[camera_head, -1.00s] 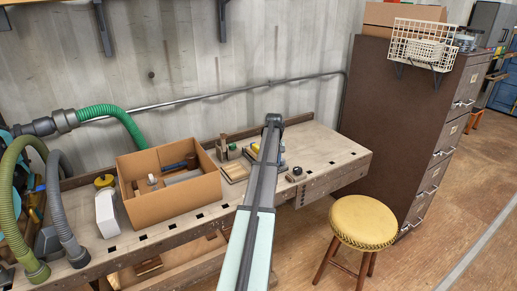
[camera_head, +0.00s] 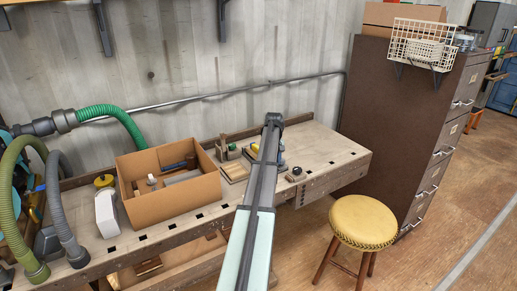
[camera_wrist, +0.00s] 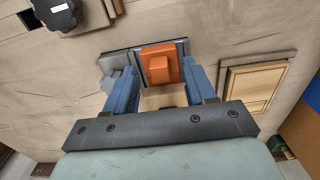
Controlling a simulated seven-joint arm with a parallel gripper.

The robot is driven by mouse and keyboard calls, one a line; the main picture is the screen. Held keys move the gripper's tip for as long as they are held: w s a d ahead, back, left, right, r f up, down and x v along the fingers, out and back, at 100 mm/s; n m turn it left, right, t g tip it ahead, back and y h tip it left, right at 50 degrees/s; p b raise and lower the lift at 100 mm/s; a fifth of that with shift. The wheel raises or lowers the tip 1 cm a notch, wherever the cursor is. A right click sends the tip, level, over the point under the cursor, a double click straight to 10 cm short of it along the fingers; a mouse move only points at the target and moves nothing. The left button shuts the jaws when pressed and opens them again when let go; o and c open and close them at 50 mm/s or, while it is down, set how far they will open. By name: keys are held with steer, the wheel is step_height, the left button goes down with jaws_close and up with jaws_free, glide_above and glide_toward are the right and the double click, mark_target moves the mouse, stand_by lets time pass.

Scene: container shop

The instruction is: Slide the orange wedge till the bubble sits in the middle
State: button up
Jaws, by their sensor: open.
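In the wrist view the orange wedge (camera_wrist: 160,66) lies on a dark grey plate (camera_wrist: 120,58) on the bench, with a raised block on top of it. My gripper (camera_wrist: 158,67) is open, with its blue fingers on either side of the wedge; I cannot tell whether they touch it. A light grey block (camera_wrist: 112,82) is beside the left finger. Pale wood shows between the fingers, below the wedge. No bubble can be made out. In the head view my arm hides the wedge, and a small yellow item (camera_head: 255,147) shows beside the arm.
A wood-framed panel (camera_wrist: 255,85) lies right of my gripper in the wrist view. A dark knobbed object (camera_head: 295,174) stands near the bench's front edge. A cardboard box (camera_head: 170,206) with tools is to the left. The right bench end is clear; a yellow stool (camera_head: 363,222) stands in front.

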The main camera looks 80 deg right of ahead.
steer(key=shift+r, duration=3.3)
